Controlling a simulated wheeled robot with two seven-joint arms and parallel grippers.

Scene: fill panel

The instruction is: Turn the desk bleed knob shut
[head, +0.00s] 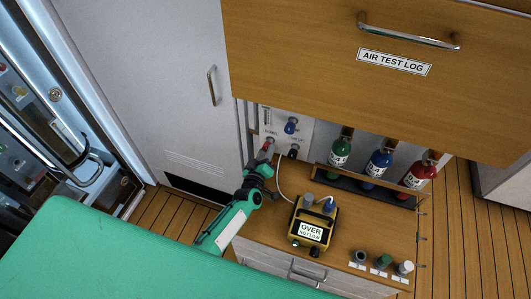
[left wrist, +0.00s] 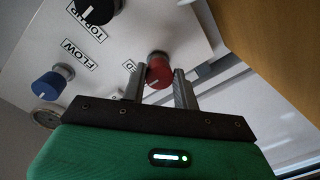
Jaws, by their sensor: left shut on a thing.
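The red bleed knob (left wrist: 159,72) sits on a light fill panel (left wrist: 150,28), its label mostly hidden with only "ED" showing. My left gripper (left wrist: 160,84) is shut on the red knob, one finger on each side of it. In the head view the red knob (head: 267,146) shows at the tip of my left gripper (head: 264,156), low on the panel's left side. A pale line on the knob's face is small, so its turn is hard to read. My right gripper is not in view.
A blue flow knob (head: 290,126) and a black knob (head: 293,152) are close by on the panel. A yellow "OVER NO FLOW" device (head: 313,226) stands on the desk. Green, blue and red bottles (head: 381,164) stand in a rack. A wooden drawer (head: 300,60) overhangs the panel.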

